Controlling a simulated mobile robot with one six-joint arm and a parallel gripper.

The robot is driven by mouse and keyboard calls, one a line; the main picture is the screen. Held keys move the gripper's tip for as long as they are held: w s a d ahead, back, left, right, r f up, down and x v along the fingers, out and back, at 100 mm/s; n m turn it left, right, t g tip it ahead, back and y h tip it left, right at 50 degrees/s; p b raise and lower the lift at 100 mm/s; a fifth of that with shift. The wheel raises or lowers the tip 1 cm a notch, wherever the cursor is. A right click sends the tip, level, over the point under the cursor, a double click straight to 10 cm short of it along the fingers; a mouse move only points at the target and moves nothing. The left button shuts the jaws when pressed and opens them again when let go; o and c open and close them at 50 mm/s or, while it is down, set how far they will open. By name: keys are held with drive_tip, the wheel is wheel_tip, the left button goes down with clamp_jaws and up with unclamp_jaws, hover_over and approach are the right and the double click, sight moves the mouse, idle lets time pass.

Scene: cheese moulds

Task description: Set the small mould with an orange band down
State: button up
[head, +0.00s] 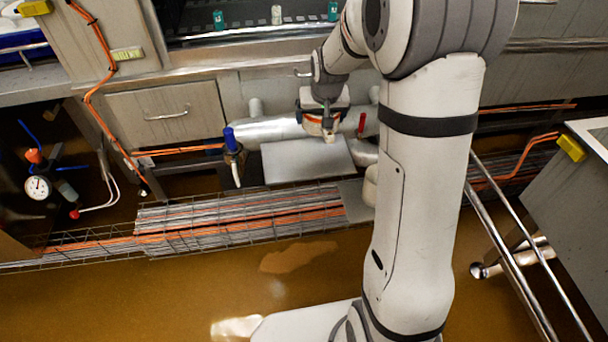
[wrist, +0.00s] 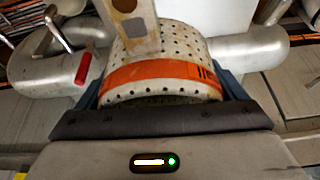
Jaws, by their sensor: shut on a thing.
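The small mould with an orange band (wrist: 165,65) is white and full of small holes. It sits between the fingers of my gripper (wrist: 160,95) in the wrist view, and a pale upright bar hides part of it. In the head view my gripper (head: 325,122) is shut on the mould (head: 314,119), whose orange band just shows. The mould is in front of or over a pale flat panel (head: 305,162). I cannot tell whether the mould touches anything below.
Silvery pipes (head: 262,130) run behind, with a red-handled valve (head: 361,124) right of the gripper and a blue-handled one (head: 232,142) to the left. A wire cable tray (head: 240,215) with orange cables lies in front. A drawer cabinet (head: 167,112) stands left.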

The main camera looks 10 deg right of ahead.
sight(316, 151)
drive_tip(key=shift+w+a+f+b, duration=0.1)
drive_tip(key=shift+a+f+b, duration=0.2)
drive_tip(key=shift+f+b, duration=0.5)
wheel_tip(316, 151, down, 9)
drive_tip(key=b, duration=0.3)
drive_tip(key=shift+f, duration=0.2)
drive_tip(key=shift+f+b, duration=0.2)
drive_tip(key=shift+b, duration=0.1)
drive_tip(key=o, duration=0.8)
drive_tip(key=shift+c, duration=0.2)
drive_tip(key=shift+r, duration=0.1)
